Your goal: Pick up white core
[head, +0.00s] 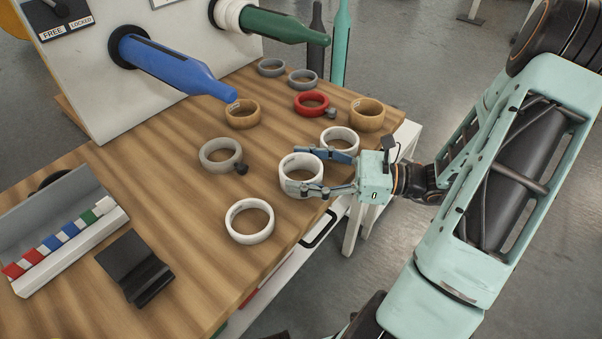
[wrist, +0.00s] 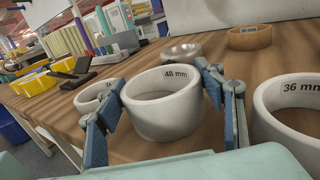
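Three white cores lie on the wooden table near its right edge. The middle one, marked 48 mm in the wrist view (wrist: 165,122), is the white core (head: 282,179) between my fingers. My gripper (head: 299,170) comes in from the right, low over the table, with one finger on each side of this core. The fingers are spread and look very close to its outer wall; contact is not clear. A second white core (head: 356,145), marked 36 mm (wrist: 290,128), stands just behind my gripper. A third white core (head: 250,239) lies in front, at left in the wrist view (wrist: 90,104).
A grey core (head: 212,165), a red core (head: 312,111) and tan cores (head: 241,122) (head: 367,122) lie around. A blue spindle (head: 170,68) and a green one (head: 280,27) jut over the table. A dark stand (head: 135,268) sits front left.

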